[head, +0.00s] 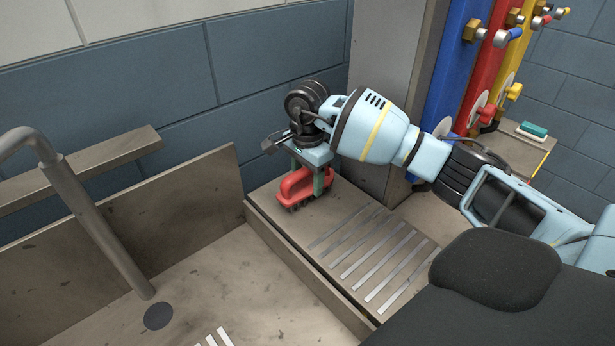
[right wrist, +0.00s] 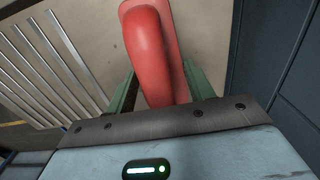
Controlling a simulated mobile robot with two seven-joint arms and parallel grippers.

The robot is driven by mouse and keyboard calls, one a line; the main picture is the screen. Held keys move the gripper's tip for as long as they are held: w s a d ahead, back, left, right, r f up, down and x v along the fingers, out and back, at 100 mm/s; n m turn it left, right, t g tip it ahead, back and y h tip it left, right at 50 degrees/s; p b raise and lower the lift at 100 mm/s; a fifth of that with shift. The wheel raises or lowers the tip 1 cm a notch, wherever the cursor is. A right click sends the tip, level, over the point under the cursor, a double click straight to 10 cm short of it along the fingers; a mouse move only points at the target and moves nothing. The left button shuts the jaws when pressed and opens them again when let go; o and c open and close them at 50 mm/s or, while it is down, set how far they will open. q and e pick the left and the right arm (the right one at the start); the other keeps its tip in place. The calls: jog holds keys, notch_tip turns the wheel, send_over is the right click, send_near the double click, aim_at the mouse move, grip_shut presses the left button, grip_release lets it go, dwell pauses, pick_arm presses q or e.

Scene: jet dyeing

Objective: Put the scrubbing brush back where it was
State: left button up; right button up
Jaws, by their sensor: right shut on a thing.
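The scrubbing brush (head: 297,187) is red with dark bristles pointing down. It is at the far left corner of the slatted metal platform in the head view, upright, with its bristles at or just above the surface; I cannot tell which. My right gripper (head: 312,178) comes down from above and is shut on the brush's handle. In the right wrist view the red brush (right wrist: 150,50) sits between the green fingers of the right gripper (right wrist: 155,90). My left gripper is not in view.
The platform (head: 350,218) has a slotted grate and a raised edge beside the metal basin floor (head: 240,285). A grey pipe (head: 95,220) stands at left. Blue, red and yellow columns with valves (head: 487,113) and a teal-topped block (head: 533,130) are at right. The blue wall is close behind.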

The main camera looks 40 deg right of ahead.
jog(key=shift+f, duration=0.1)
jog(key=o, duration=1)
notch_tip(320, 180, up, 12)
jog(key=shift+r, duration=0.1)
